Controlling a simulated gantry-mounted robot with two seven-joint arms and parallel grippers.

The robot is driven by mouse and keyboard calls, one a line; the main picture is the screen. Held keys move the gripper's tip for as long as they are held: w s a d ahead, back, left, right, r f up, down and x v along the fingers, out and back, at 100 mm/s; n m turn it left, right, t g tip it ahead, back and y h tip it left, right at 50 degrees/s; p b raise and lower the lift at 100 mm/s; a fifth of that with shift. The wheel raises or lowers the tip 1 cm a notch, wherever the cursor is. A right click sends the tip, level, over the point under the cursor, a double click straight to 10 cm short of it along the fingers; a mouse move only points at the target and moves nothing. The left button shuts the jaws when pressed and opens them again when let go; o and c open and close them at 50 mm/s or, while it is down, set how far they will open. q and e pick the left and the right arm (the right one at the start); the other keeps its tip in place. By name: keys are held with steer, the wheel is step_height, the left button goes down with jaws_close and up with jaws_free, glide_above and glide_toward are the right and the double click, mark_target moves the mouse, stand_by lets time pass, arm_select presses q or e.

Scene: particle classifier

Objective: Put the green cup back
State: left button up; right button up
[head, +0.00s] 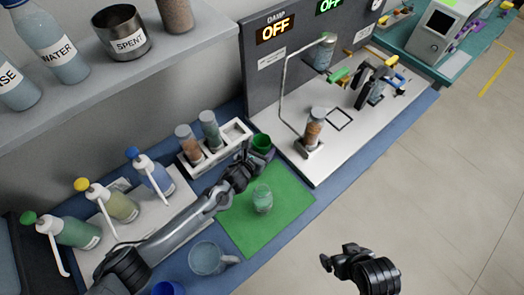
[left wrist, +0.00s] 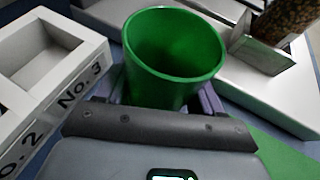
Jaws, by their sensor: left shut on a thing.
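The green cup (head: 262,141) is held in my left gripper (head: 251,150), beside the right end of the white rack and near the top edge of the green mat (head: 280,222). In the left wrist view the green cup (left wrist: 172,50) stands mouth up, slightly tilted, between the fingers (left wrist: 160,97). It looks empty. I cannot tell whether its base touches the surface. My right gripper (head: 338,256) is open and empty, over the floor at the lower right.
The white rack (head: 187,160) holds two jars; its compartment marked No. 3 (left wrist: 40,50) is empty. A glass jar (head: 262,198) stands on the mat, with a clear mug (head: 207,258) below left. A white-based apparatus (head: 335,150) stands close on the right.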

arm_select(q)
steer(key=shift+w+r, duration=0.1)
steer(key=shift+r, duration=0.05)
steer(key=shift+f, duration=0.25)
steer(key=o, duration=1.1)
steer(key=shift+o, duration=0.2)
steer(key=shift+r, duration=0.25)
steer(key=shift+s+a, duration=0.15)
steer(key=shift+s, duration=0.05)
steer(key=p+v, duration=0.2)
steer(key=v, duration=0.9)
steer(key=shift+s+a, duration=0.1)
steer(key=shift+s, duration=0.2)
